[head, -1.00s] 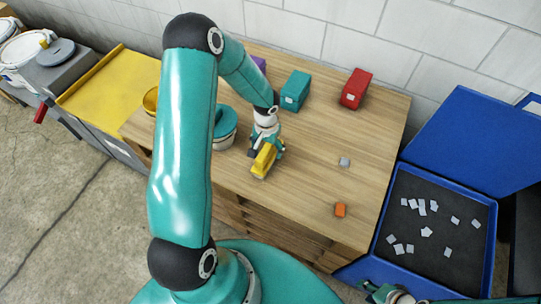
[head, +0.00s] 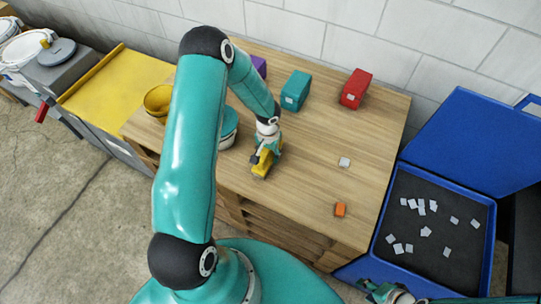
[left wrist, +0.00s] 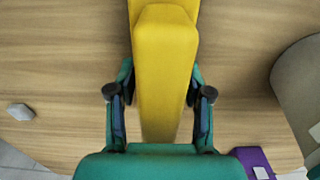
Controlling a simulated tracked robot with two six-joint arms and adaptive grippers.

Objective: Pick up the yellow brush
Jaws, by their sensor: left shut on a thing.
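The yellow brush (head: 262,167) is on the left part of the wooden workbench (head: 305,170), near its front edge. My left gripper (head: 267,154) is directly over it and shut on it. In the left wrist view, the yellow brush (left wrist: 165,65) stands between the two fingers, one on each side of it. I cannot tell whether the brush touches the bench top. My right gripper (head: 384,292) shows at the bottom right edge of the head view, partly cut off; its jaws are too small to read.
A teal box (head: 295,90), a red box (head: 355,88) and a purple box (head: 259,66) stand at the back. A teal-lidded tub (head: 229,128) is left of the brush. A grey block (head: 344,162) and orange block (head: 340,210) lie right. A blue tray (head: 492,215) holds several grey pieces.

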